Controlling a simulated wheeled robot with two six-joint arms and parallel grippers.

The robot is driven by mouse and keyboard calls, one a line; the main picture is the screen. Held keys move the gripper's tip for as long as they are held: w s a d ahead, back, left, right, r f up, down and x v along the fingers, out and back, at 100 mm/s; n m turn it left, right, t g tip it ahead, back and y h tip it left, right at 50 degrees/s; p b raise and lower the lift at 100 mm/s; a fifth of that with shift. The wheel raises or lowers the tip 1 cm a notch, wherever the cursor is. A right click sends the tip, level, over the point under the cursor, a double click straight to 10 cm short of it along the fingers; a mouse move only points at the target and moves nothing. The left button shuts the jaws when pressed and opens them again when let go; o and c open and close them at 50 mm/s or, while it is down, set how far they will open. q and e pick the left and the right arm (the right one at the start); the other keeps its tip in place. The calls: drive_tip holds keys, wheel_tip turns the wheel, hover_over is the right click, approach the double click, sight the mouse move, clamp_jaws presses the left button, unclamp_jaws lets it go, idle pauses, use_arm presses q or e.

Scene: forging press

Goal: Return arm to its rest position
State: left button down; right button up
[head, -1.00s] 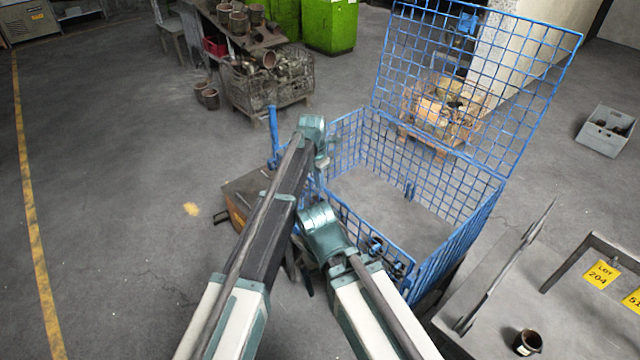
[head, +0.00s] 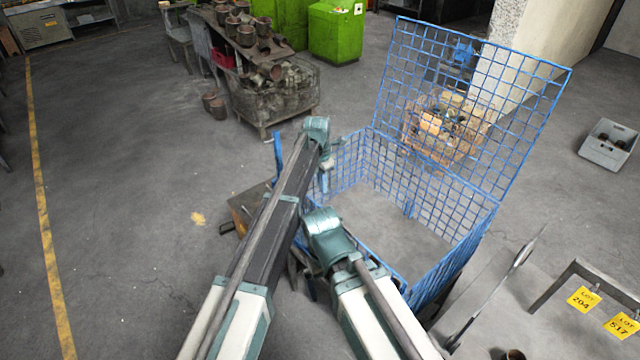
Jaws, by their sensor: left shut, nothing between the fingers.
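My left arm (head: 278,225) comes in from the lower left and reaches up to a teal joint (head: 317,130) in front of the blue mesh cage. Its far end bends down there. My left gripper (head: 324,183) is small, partly hidden and shut, with nothing seen in it. My right arm (head: 362,290) comes in from the bottom middle and ends in view at a teal joint (head: 326,230) by the cage's near side. I cannot make out the right gripper; it seems hidden under the arm.
The blue mesh cage (head: 470,245) stands open and empty close to both arms, its lid panel raised. A brown box (head: 250,205) is left of it. The floor at left is clear.

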use_arm(q)
drive_tip(key=s+a+m, duration=1.2)
drive_tip(key=s+m, duration=0.1)
drive_tip(key=s, duration=0.2)
drive_tip(key=s+a+m, duration=1.2)
drive_tip(key=s, duration=0.3)
drive_tip(key=s+d+f+m+y+b, duration=0.2)
drive_tip(key=s+d+f+m+b, duration=0.2)
drive_tip(key=d+f+b, duration=0.7)
wheel_tip(320, 180, down, 3)
drive_tip(key=s+b, duration=0.1)
drive_tip(key=b, duration=0.1)
drive_tip(key=shift+s+r+g+b, duration=0.2)
drive_tip(key=shift+s+g+b, duration=0.1)
drive_tip(key=shift+s, duration=0.1)
drive_tip(key=shift+d, duration=0.1)
